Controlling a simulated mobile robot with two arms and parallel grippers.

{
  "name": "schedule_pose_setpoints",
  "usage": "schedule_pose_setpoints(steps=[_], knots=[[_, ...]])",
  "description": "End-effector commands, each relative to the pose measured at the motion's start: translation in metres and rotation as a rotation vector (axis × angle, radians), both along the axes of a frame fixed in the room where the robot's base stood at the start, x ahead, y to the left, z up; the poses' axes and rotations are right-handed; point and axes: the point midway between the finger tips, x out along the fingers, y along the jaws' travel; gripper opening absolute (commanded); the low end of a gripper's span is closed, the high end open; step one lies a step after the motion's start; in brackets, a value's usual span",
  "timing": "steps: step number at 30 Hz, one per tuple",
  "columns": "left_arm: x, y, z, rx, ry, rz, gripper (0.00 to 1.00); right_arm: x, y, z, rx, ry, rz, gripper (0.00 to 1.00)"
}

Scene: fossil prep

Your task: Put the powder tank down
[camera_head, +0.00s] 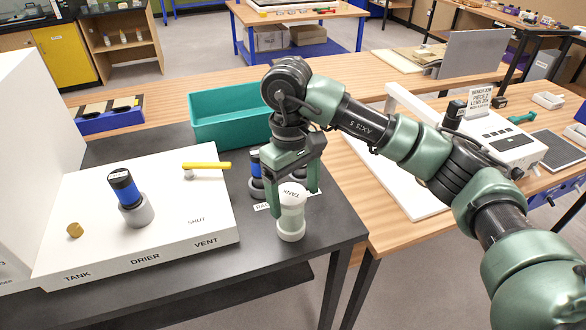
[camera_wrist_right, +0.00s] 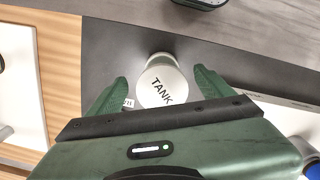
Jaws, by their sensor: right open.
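The powder tank (camera_head: 291,213) is a pale, translucent cylinder with a white top marked TANK. It stands upright on the dark bench near its right front corner. It also shows from above in the right wrist view (camera_wrist_right: 160,85). My right gripper (camera_head: 298,190) is open around the upper part of the tank, one finger on each side. In the right wrist view its green fingertips (camera_wrist_right: 160,88) lie left and right of the tank, with gaps visible. My left gripper is in neither view.
A white panel (camera_head: 212,226) labelled TANK, DRIER and VENT stands left of the tank, with a blue-topped cylinder (camera_head: 127,190) and a yellow handle (camera_head: 208,166). Blue-topped parts partly hide behind my gripper. A teal bin (camera_head: 222,119) sits behind. The bench edge is close.

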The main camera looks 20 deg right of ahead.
Motion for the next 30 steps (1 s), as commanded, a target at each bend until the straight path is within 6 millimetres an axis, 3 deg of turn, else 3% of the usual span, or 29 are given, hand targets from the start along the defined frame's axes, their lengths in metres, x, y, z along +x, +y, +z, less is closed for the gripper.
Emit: schedule_pose_setpoints(steps=[2, 9, 15, 21, 30], knots=[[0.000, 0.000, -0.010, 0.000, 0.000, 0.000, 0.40, 0.002, 0.001, 0.013, 0.000, -0.008, 0.000, 0.81], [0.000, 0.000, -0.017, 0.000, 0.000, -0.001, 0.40, 0.005, 0.002, 0.063, -0.001, -0.007, -0.002, 0.81], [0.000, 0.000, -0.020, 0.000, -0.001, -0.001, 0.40, 0.007, 0.003, 0.094, 0.000, -0.002, -0.002, 0.81], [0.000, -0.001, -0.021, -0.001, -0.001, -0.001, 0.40, 0.008, 0.003, 0.107, 0.000, -0.001, -0.001, 0.81], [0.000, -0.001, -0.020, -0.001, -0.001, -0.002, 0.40, 0.008, 0.003, 0.107, 0.000, 0.000, 0.000, 0.81]])
